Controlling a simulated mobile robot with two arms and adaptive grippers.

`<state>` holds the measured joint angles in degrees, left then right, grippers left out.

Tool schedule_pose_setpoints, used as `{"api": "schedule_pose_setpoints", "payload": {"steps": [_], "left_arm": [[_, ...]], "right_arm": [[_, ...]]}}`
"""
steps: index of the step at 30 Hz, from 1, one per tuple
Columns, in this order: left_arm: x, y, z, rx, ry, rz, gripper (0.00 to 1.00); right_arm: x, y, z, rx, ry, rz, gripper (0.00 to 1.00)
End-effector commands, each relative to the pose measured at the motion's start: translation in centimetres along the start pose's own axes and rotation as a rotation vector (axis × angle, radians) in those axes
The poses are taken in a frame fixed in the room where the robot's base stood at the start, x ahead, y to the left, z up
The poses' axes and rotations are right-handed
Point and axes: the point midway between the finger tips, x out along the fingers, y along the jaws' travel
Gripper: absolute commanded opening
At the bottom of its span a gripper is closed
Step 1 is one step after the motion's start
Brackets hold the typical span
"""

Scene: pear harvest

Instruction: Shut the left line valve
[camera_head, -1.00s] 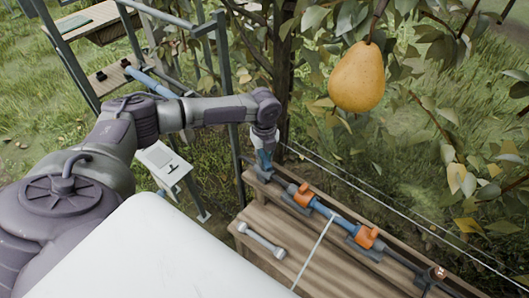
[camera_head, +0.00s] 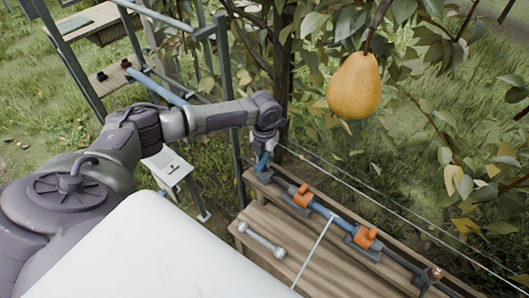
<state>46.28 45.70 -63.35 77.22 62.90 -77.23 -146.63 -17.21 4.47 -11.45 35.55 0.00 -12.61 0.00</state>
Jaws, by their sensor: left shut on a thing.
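My left gripper (camera_head: 262,163) points down at the left end of the pipe line and is shut. It is on the fitting there, which I take for the left line valve; the gripper hides most of it, so its handle position cannot be told. The blue pipe (camera_head: 329,214) runs from there down to the right along the wooden bench, with two orange fittings (camera_head: 303,197) on it. A reddish-brown knob (camera_head: 437,273) stands at the line's right end. My right gripper is not in view.
A grey dumbbell-shaped bar (camera_head: 261,240) lies on the bench (camera_head: 300,262). A large yellow pear (camera_head: 354,87) hangs among leaves above the line. Thin wires run behind the bench. A metal frame (camera_head: 224,80) stands behind my left arm.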

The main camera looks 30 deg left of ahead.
Motion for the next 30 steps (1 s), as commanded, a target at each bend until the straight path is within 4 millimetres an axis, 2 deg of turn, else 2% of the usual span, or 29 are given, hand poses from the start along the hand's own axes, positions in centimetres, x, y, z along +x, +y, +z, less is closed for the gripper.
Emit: {"api": "schedule_pose_setpoints", "payload": {"steps": [12, 28, 29, 30], "left_arm": [[-0.12, 0.03, 0.11, 0.175, -0.003, 0.000, 0.00], [-0.15, 0.04, 0.13, 0.198, -0.004, 0.001, 0.00], [-0.15, 0.04, 0.13, 0.198, -0.004, 0.001, 0.26], [-0.15, 0.03, 0.13, 0.197, -0.004, 0.001, 0.33]], "right_arm": [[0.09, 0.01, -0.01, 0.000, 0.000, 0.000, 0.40], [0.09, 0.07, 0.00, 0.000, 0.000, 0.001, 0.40], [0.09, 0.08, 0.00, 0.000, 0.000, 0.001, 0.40], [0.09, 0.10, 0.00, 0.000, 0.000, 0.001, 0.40]]}}
